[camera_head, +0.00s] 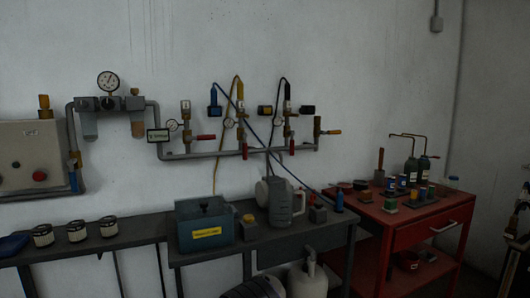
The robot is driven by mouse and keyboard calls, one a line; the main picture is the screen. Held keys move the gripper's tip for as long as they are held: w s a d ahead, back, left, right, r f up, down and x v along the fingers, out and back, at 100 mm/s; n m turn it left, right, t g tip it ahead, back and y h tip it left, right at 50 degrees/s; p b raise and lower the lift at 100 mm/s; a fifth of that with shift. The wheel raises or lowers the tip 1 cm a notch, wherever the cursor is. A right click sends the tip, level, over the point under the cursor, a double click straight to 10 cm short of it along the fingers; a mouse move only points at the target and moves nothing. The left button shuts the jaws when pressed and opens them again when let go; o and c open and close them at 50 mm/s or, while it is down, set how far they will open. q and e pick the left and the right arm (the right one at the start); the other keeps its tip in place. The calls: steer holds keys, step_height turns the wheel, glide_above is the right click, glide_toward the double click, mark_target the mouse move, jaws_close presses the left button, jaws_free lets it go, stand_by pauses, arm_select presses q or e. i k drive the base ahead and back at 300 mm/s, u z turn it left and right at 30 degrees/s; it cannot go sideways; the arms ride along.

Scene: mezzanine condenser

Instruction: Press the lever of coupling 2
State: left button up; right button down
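A grey pipe manifold (225,154) runs along the wall above the benches, with several upright couplings. The leftmost coupling (186,125) has a red handle (205,137) pointing right. A second coupling (241,118) has a yellow hose on top and a red handle (244,150) hanging down. A third coupling (287,112) has a dark hose on top and a red handle (291,147) hanging down. The rightmost upright (317,130) has a yellow handle (333,132) pointing right. The coupling numbers are too small to read. Neither gripper is in view.
A dark bench (330,236) below the manifold holds a blue-grey box (206,229) and a grey jug (280,203). A red cart (440,225) with bottles and small parts stands right. A blue hose (262,143) crosses diagonally before the manifold. A gauge (108,82) sits upper left.

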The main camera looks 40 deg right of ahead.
mark_target(244, 144)
steer(key=z, duration=0.55)
steer(key=i, duration=0.45)
steer(key=z, duration=0.5)
